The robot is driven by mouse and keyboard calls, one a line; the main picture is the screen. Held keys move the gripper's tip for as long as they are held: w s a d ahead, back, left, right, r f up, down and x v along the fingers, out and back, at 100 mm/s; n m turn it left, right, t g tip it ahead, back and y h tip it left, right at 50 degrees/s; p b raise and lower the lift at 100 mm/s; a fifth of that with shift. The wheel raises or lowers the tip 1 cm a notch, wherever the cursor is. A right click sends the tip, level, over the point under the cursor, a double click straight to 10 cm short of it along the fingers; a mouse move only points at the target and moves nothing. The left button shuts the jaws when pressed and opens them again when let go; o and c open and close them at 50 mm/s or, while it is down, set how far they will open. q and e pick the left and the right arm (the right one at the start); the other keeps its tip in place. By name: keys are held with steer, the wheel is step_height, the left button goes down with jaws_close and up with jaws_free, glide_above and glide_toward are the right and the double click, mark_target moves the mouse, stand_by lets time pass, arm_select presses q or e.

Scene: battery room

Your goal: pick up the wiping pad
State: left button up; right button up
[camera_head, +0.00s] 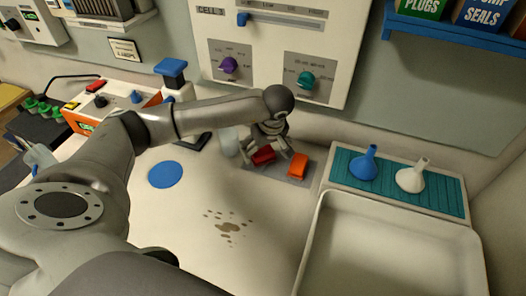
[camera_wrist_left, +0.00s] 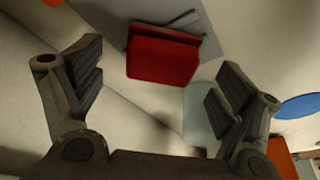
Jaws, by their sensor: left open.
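A red pad-like block (camera_head: 263,155) lies on a grey mat (camera_head: 284,172) on the counter, below the wall panel. An orange block (camera_head: 298,165) lies beside it on the same mat. I cannot tell for certain which is the wiping pad. My left gripper (camera_head: 268,148) is open just above the red block and partly hides it. In the left wrist view the red block (camera_wrist_left: 163,58) shows beyond and between the spread fingers, with nothing held. My right gripper is not in view.
Brown spots (camera_head: 228,227) mark the counter in front. A blue disc (camera_head: 165,174) lies to the left. A clear container (camera_head: 230,141) stands close to the left gripper. A teal rack (camera_head: 440,192) with blue and white funnels and a large pale tray (camera_head: 312,240) are at right.

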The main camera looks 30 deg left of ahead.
arm_select(q)
steer(key=shift+x, duration=1.05)
steer(key=shift+a+f, duration=0.15)
steer(key=shift+f, duration=0.05)
steer(key=c, duration=1.2)
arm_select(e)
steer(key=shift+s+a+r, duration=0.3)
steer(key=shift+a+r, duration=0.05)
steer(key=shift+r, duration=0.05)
arm_select(q)
steer(key=shift+r, duration=0.2)
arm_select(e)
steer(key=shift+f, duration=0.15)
